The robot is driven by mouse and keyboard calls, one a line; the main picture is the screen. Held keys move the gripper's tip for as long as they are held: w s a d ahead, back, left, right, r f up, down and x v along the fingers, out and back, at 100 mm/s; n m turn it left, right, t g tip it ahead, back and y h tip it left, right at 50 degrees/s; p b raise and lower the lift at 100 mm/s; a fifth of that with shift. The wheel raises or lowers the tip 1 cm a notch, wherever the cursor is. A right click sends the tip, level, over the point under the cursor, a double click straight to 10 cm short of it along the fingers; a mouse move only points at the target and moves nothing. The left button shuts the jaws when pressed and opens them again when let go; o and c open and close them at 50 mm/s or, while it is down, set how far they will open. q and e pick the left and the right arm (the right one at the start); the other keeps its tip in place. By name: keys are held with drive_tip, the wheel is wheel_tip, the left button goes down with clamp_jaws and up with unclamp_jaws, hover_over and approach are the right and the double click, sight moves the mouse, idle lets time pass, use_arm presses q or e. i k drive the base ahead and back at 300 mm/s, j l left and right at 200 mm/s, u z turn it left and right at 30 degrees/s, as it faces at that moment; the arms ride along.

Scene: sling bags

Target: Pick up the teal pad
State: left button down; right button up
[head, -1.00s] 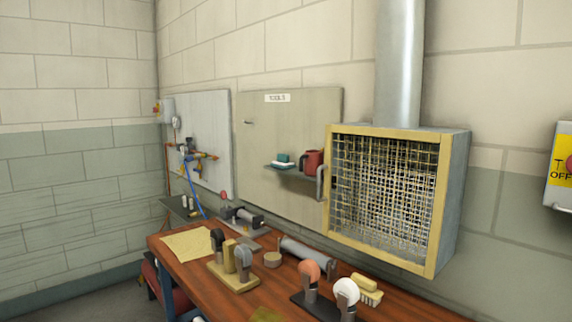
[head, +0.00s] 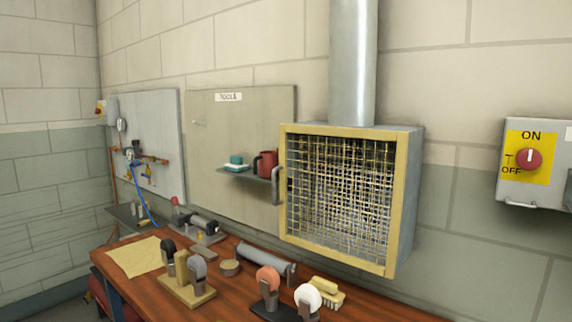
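The teal pad (head: 236,159) looks like a small teal block on a paler base. It sits on a small wall shelf (head: 250,175) on the beige tool board, left of a dark red mug-like item (head: 265,163). It is small in the head view, so its exact shape is hard to tell. Neither of my grippers is in view.
A wooden workbench (head: 240,258) stands below the board, crowded with tools on stands, a grey cylinder (head: 264,260) and a brush (head: 327,292). A yellow-framed mesh box (head: 398,205) juts from the wall right of the shelf. A switch box (head: 529,160) hangs at far right.

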sight(236, 164)
drive_tip(key=i+j+z, duration=0.25)
drive_tip(key=j, duration=0.15)
drive_tip(key=j+z, duration=0.3)
drive_tip(key=i+j+z, duration=0.25)
drive_tip(key=j, duration=0.3)
drive_tip(key=j+z, duration=0.25)
drive_tip(key=j, duration=0.2)
